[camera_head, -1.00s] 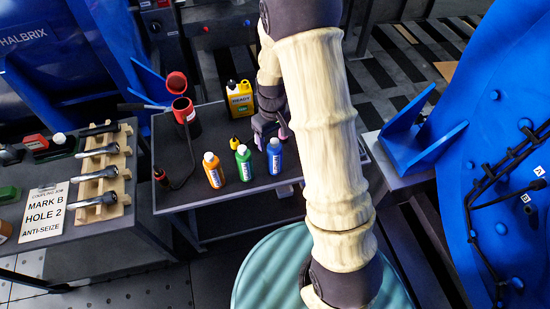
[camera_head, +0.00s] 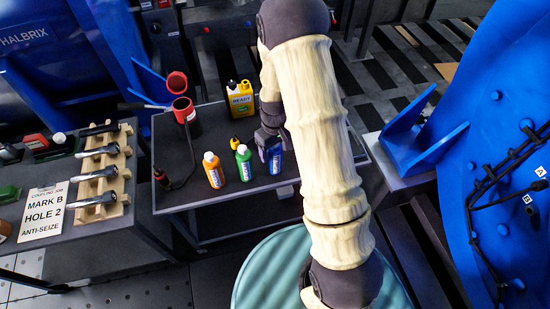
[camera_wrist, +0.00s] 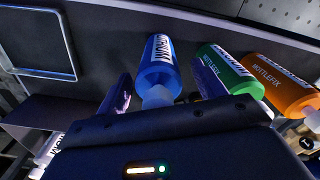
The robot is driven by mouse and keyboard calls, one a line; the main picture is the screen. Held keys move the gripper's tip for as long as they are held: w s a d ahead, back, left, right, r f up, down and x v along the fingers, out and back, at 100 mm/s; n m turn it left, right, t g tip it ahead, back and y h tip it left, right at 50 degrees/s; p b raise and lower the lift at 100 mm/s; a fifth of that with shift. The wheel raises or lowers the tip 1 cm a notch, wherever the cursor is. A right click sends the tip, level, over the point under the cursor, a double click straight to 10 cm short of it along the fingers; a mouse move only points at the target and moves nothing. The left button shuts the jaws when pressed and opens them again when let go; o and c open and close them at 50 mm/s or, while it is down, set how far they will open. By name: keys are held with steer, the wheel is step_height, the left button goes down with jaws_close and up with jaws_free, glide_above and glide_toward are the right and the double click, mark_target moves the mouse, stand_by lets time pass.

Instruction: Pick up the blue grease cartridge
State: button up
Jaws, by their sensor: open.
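The blue grease cartridge (camera_head: 276,166) stands on the dark cart top (camera_head: 215,115), at the right end of a row of three bottles. In the wrist view the blue cartridge (camera_wrist: 161,60) shows its white label and pale nozzle, which points toward my gripper's body. My gripper (camera_head: 269,142) is open at the top of the cartridge and partly covers it in the head view. I cannot tell whether either finger touches the cartridge.
A green bottle (camera_head: 244,165) stands close left of the blue cartridge, with an orange bottle (camera_head: 213,172) beyond it. A small yellow bottle (camera_head: 235,142), a yellow jug (camera_head: 240,100) and a red-and-black canister (camera_head: 185,115) stand farther back. The cart's front right is mostly clear.

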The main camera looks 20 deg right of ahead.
steer(key=shift+d, duration=0.1)
jaws_close()
steer(key=shift+w, duration=0.1)
stand_by(0.3)
steer(key=shift+r, duration=0.1)
step_height(320, 180, up, 10)
steer(key=shift+p, duration=0.55)
stand_by(0.3)
step_height(320, 180, down, 8)
steer(key=w+m, duration=0.2)
steer(key=m, duration=0.2)
steer(key=shift+w+m, duration=0.2)
steer(key=shift+m, duration=0.1)
